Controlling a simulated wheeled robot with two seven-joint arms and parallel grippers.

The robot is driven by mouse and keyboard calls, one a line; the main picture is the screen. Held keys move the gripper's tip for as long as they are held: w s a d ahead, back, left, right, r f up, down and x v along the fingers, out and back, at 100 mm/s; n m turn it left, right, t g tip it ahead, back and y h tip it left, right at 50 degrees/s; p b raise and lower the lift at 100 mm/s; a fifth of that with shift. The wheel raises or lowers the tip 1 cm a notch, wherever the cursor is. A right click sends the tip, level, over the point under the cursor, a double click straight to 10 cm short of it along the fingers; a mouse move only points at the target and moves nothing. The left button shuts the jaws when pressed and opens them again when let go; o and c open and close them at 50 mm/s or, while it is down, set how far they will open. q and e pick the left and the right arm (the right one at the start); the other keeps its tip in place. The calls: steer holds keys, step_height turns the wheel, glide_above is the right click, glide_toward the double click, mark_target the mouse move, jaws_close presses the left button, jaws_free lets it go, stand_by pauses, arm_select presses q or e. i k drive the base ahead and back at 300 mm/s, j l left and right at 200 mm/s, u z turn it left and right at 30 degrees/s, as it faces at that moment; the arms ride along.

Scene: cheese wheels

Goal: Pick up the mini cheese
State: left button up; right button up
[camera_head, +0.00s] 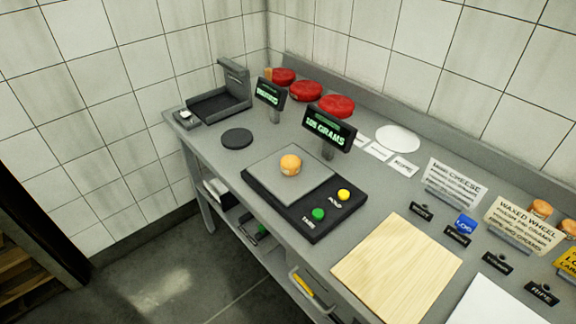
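A small round orange cheese (290,165) rests on the grey plate of a black weighing scale (305,200) in the middle of the counter. The scale's display (329,129) reads what looks like "125 GRAMS". More small orange cheeses (541,208) sit at the far right, partly hidden behind the signs. Neither of my grippers shows in the head view.
The grey counter (222,161) also holds several red wax wheels (306,91), a black device (219,98), a dark disc (237,138) and a white disc (398,138). A wooden board (397,268), signs (453,185) and small black labels line the right. Tiled walls stand behind.

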mark_target(290, 164)
steer(key=i+j+z, duration=0.2)
steer(key=j, duration=0.2)
steer(key=i+j+z, duration=0.15)
steer(key=j, duration=0.3)
steer(key=j+z, duration=0.2)
steer(key=j, duration=0.2)
steer(key=i+j+z, duration=0.15)
steer(key=j, duration=0.3)
